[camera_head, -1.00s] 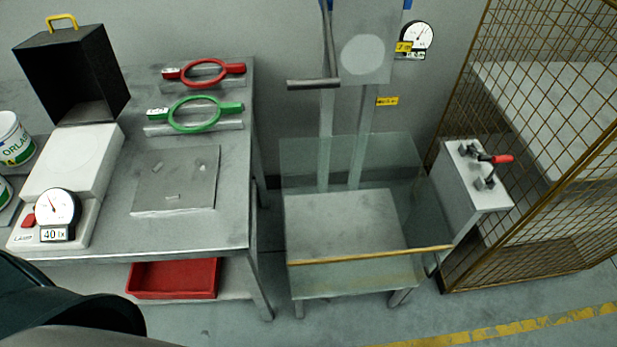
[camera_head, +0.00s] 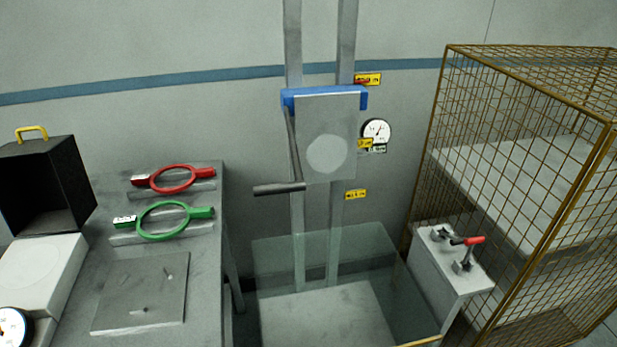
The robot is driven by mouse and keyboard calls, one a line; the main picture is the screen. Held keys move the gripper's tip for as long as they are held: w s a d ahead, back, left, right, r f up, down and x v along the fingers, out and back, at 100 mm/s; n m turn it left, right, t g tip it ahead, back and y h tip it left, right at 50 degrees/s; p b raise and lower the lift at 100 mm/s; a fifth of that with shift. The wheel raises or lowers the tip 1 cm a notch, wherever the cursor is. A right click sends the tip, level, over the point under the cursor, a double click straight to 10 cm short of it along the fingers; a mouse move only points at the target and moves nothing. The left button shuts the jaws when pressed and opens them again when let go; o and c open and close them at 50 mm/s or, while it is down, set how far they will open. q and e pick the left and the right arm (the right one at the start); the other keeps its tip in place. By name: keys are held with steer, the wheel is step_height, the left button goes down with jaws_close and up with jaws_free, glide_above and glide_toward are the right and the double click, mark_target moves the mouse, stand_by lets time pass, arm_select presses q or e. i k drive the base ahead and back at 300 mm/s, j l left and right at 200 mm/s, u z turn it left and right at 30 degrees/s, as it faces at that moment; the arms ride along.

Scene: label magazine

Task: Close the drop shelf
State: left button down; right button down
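What looks like the drop shelf (camera_head: 327,118) is a grey plate with a pale round spot. It hangs upright below a blue bracket (camera_head: 325,98) on two vertical rails (camera_head: 348,45) at the wall. A dark bar handle (camera_head: 279,189) on a thin arm sticks out to the left of the plate. A glass-walled enclosure (camera_head: 330,255) with a grey base plate stands below it; its lower front is cut off by the picture edge. Neither of my grippers shows in the head view.
A bench at left holds a red ring tool (camera_head: 175,178), a green ring tool (camera_head: 165,220), a grey plate (camera_head: 143,295) and a black box (camera_head: 45,190). At right stand a grey box with a red-tipped clamp (camera_head: 474,241) and a wire cage (camera_head: 530,150). A dial gauge (camera_head: 377,132) is beside the rails.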

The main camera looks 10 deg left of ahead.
mark_target(326, 125)
steer(key=z, duration=1.7)
steer(key=k+j, duration=0.3)
steer(key=k, duration=0.2)
steer(key=k+j, duration=0.3)
steer(key=k, duration=0.15)
